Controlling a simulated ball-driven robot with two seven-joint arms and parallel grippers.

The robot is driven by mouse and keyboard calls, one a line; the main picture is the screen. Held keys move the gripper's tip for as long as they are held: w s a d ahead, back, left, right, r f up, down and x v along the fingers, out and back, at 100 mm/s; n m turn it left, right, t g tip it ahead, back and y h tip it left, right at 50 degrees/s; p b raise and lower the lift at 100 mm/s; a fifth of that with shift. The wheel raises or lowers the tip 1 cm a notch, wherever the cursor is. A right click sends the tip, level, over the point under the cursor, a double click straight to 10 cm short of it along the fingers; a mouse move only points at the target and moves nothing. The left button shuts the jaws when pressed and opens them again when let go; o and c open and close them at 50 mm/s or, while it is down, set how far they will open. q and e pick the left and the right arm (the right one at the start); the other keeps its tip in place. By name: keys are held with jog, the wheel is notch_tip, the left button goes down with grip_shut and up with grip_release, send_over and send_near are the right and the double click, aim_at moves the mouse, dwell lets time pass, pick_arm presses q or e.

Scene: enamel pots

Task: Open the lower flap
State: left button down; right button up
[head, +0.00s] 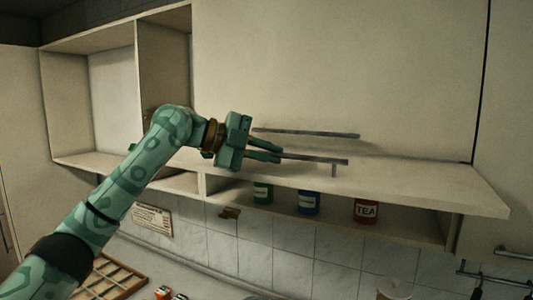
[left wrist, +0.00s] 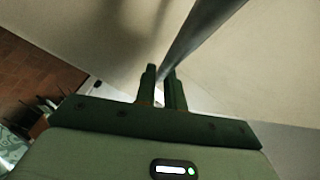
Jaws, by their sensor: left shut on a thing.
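The lower flap (head: 430,187) is a long cream panel under the tall upper door. It is swung up and outward, and the compartment beneath it shows. Its grey bar handle (head: 318,160) stands off the panel's upper face. My left gripper (head: 280,153) is shut on the left part of this handle. In the left wrist view the bar (left wrist: 192,45) runs away from between the two dark fingers (left wrist: 162,88). My right gripper is not in view.
A green tin (head: 262,192), a blue tin (head: 308,203) and a red TEA tin (head: 366,210) stand in the compartment below the flap. The upper door (head: 340,60) is closed, its own bar handle (head: 305,133) just above my gripper. Open shelves (head: 110,90) are at left.

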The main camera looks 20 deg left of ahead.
pick_arm(q)
jog(key=c, duration=1.5)
grip_release()
jog(key=shift+w+f, duration=0.1)
jog(key=shift+w, duration=0.05)
jog(key=shift+c, duration=0.2)
jog(key=shift+o, duration=0.2)
jog(key=shift+w+d+f, duration=0.1)
jog(key=shift+w, duration=0.3)
jog(key=shift+s, duration=0.3)
jog(key=b+v, duration=0.3)
jog(key=v, duration=1.3)
jog(key=shift+a, duration=0.25)
jog(key=shift+w, duration=0.1)
